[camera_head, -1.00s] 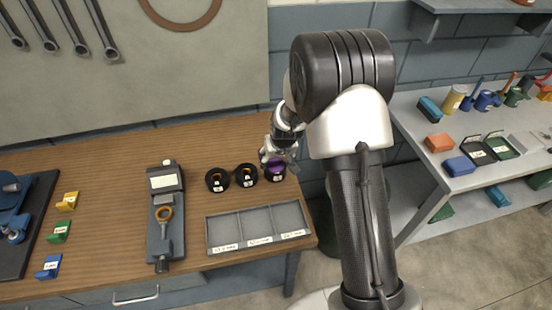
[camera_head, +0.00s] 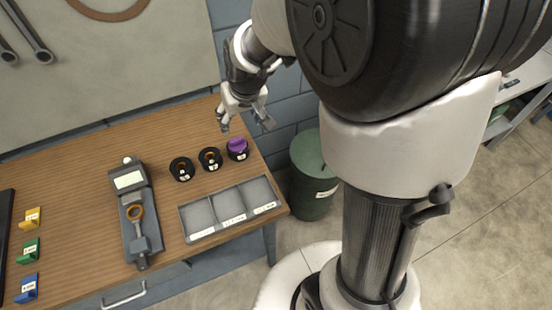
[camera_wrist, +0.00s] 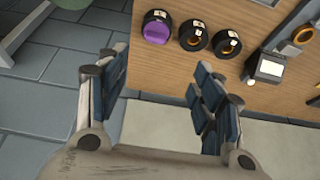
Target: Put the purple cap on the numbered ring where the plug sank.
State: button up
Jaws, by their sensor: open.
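The purple cap (camera_head: 237,145) sits on the right-hand one of three black rings in the head view. It also shows on its ring in the wrist view (camera_wrist: 156,30), at the left of the row. The middle ring (camera_head: 210,158) and the left ring (camera_head: 181,169) are uncapped, each with an orange-brown piece inside. The rings carry small white labels, too small to read. My gripper (camera_head: 246,120) is open and empty, above and behind the capped ring, apart from it. In the wrist view its spread fingers (camera_wrist: 157,95) have nothing between them.
A grey three-compartment tray (camera_head: 182,224) with labels lies in front of the rings. A gauge device (camera_head: 129,181) with an orange ring stands to their left. Yellow, green and blue labelled blocks line the left. A green bin (camera_head: 312,185) stands right of the bench.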

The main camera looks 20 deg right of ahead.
jog(key=s+r, duration=0.5)
jog(key=s, duration=0.8)
jog(key=s+r, duration=0.5)
jog(key=s, duration=0.8)
jog(key=shift+r, duration=0.2)
notch_tip(320, 180, down, 3)
jog(key=b, duration=0.2)
jog(key=shift+r+b, duration=0.1)
jog(key=shift+b, duration=0.3)
